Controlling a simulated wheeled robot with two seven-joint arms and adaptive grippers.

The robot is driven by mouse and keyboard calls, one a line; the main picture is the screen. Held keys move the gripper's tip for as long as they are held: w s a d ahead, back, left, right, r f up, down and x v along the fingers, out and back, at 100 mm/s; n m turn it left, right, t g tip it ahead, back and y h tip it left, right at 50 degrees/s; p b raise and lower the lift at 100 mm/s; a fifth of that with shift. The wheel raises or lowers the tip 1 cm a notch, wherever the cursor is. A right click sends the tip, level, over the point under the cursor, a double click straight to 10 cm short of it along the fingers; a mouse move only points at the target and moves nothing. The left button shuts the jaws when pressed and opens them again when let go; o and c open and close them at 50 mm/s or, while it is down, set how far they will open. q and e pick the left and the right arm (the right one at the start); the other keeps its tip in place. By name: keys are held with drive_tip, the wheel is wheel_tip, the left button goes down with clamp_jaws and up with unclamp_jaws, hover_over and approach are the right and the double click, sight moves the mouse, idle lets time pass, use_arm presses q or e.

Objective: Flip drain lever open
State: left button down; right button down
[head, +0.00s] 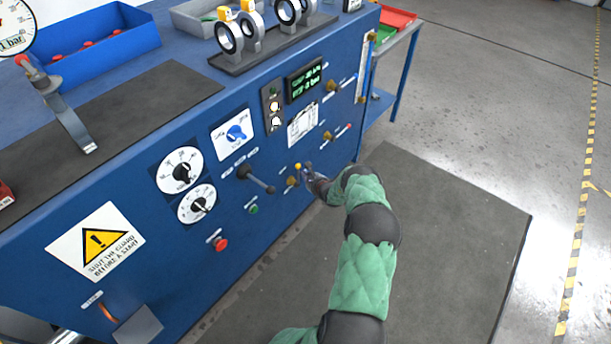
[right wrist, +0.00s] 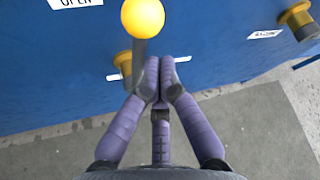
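A small lever with a yellow ball knob (head: 298,166) sits on a brass valve fitting (head: 292,181) low on the blue panel front. In the right wrist view its yellow knob (right wrist: 143,17) and grey rod show beside the brass fitting (right wrist: 123,62). I cannot read a label that names it the drain lever. My right gripper (head: 312,176) is at this lever; in the right wrist view its purple fingers (right wrist: 157,75) are together, just right of the rod. Contact with the rod is unclear, and nothing shows between the fingertips. My left gripper is not in view.
An "OPEN" label (right wrist: 75,2) lies above left of the lever. Another brass valve (head: 327,136) with a red-tipped lever sits up and right. A black lever (head: 256,180) and a red button (head: 220,244) lie to the left. A dark floor mat (head: 440,220) lies in front of the panel.

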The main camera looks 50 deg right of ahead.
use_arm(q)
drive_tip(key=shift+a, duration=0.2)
use_arm(e)
drive_tip(key=shift+a, duration=0.25)
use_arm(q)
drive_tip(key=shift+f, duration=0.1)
use_arm(e)
drive_tip(key=shift+s+d, duration=0.1)
drive_tip(key=shift+d, duration=0.05)
